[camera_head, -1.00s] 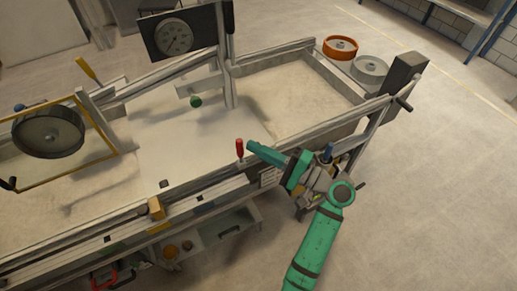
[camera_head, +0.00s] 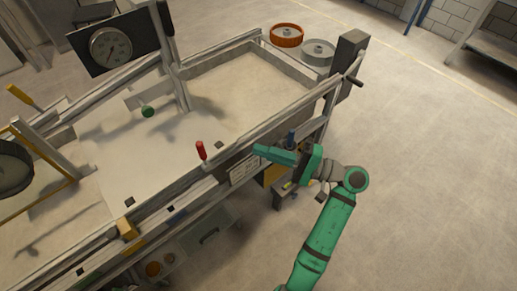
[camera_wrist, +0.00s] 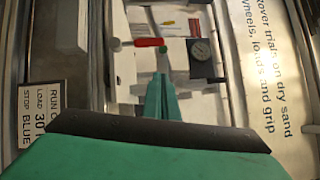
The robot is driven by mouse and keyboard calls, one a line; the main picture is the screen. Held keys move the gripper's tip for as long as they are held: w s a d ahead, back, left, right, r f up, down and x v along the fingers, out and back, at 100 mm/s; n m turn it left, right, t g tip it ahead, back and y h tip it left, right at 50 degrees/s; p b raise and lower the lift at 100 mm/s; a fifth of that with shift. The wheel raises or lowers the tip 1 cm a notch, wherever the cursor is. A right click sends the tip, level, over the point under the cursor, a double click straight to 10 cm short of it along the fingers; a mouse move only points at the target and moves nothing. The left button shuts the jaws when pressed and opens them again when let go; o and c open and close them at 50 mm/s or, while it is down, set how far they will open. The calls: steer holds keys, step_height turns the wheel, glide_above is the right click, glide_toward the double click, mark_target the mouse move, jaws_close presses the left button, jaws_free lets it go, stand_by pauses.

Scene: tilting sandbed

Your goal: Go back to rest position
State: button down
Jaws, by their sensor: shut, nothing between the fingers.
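My gripper (camera_head: 258,149) is at the end of the green arm, at the near long side of the sandbed. Its fingers are shut with nothing between them. In the wrist view the closed green fingers (camera_wrist: 162,98) point up the picture. The sandbed (camera_head: 278,99) is a long pale tray of sand in a grey frame. A red-handled lever (camera_head: 200,150) stands upright on the near rail, left of my fingertips and apart from them. A red handle also shows in the wrist view (camera_wrist: 149,42), just beyond the fingertips.
A dial gauge (camera_head: 111,48) and a green knob (camera_head: 148,111) stand over the sandbed. An orange wheel (camera_head: 286,35) and a grey wheel (camera_head: 318,52) lie behind it. A dark post with a crank (camera_head: 347,62) stands at the right corner. The floor (camera_head: 430,170) at right is clear.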

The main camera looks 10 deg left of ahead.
steer(key=shift+w+d, duration=0.1)
steer(key=shift+d, duration=0.1)
steer(key=shift+a, duration=0.1)
steer(key=s+a+m+t+h, duration=0.15)
steer(key=s+m+t, duration=0.7)
steer(key=m, duration=0.85)
steer(key=s+a+m+t+h, duration=0.15)
steer(key=s+m+t, duration=0.35)
steer(key=m+t, duration=0.9)
steer(key=s+d+f+n+g+h, duration=0.3)
steer(key=s+f+n+g+h, duration=0.2)
steer(key=n, duration=1.2)
steer(key=s+d+f+n+g+h, duration=0.3)
steer(key=s+f+n+h, duration=0.6)
steer(key=n, duration=0.8)
steer(key=s+g+h, duration=0.2)
steer(key=s, duration=0.2)
steer(key=shift+s+d+f+n, duration=0.2)
steer(key=shift+s+d+n, duration=0.1)
steer(key=shift+d, duration=0.1)
